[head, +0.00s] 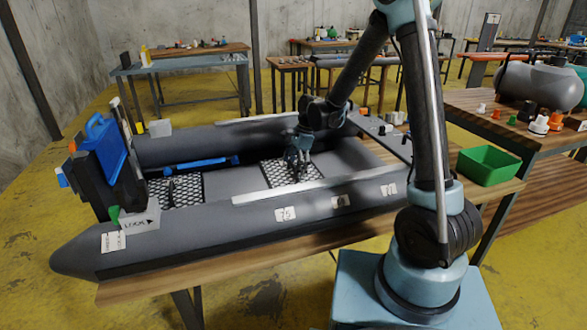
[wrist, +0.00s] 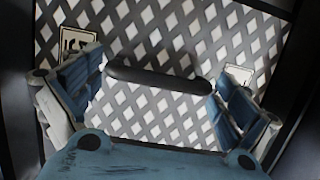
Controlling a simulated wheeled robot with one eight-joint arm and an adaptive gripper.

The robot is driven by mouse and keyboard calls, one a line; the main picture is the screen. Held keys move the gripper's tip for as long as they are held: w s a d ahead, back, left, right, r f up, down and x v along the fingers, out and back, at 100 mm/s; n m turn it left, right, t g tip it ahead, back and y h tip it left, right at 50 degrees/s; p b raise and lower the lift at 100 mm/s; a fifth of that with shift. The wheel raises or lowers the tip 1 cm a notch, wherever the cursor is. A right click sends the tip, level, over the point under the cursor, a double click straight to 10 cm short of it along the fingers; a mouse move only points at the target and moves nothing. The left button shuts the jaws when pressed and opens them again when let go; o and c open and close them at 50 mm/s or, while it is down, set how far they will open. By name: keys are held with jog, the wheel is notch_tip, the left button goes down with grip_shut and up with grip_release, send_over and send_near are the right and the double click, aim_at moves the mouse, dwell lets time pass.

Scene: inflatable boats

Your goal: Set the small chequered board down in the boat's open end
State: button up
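A chequered board (head: 276,178), black lattice on white, lies on the boat's floor under my gripper (head: 297,165). In the wrist view the board (wrist: 180,35) fills most of the picture, with a dark bar handle (wrist: 158,82) across it. My gripper (wrist: 158,85) is open, its blue-padded fingers spread beyond the two ends of the handle. Whether they touch it I cannot tell. A second chequered board (head: 185,194) with a dark handle lies towards the boat's left end. The grey inflatable boat (head: 330,207) rests on a wooden table.
A blue and black upright unit (head: 104,150) stands at the boat's left end. A blue bar (head: 203,164) lies inside, near the far tube. A pale plank (head: 290,190) lies along the near tube. A green bin (head: 488,166) sits right of the boat. Bare floor shows between the boards.

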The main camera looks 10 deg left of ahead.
jog(key=shift+r, duration=0.15)
jog(key=v, duration=1.2)
jog(key=s+d+r+n+t, duration=0.1)
jog(key=s+d+r, duration=0.1)
jog(key=d, duration=0.4)
jog(key=s+d+r+n, duration=0.2)
jog(key=d, duration=0.5)
jog(key=s+d+n, duration=0.1)
jog(key=s+d, duration=0.3)
jog(key=d, duration=0.2)
jog(key=s+d+n+t+h, duration=0.1)
jog(key=s+d+n, duration=0.1)
jog(key=s+d, duration=0.2)
jog(key=s+d+f+n+t, duration=0.1)
jog(key=s+d, duration=0.3)
jog(key=d, duration=0.4)
jog(key=shift+s+n+h, duration=0.3)
jog(key=shift+n, duration=0.4)
jog(key=s+d+f+n+h, duration=0.1)
jog(key=s+d+f+n, duration=0.2)
jog(key=s+d+f, duration=0.3)
jog(key=shift+s+d+n+t, duration=0.3)
jog(key=shift+s+t, duration=0.1)
jog(key=shift+s, duration=0.8)
jog(key=shift+a+f, duration=0.1)
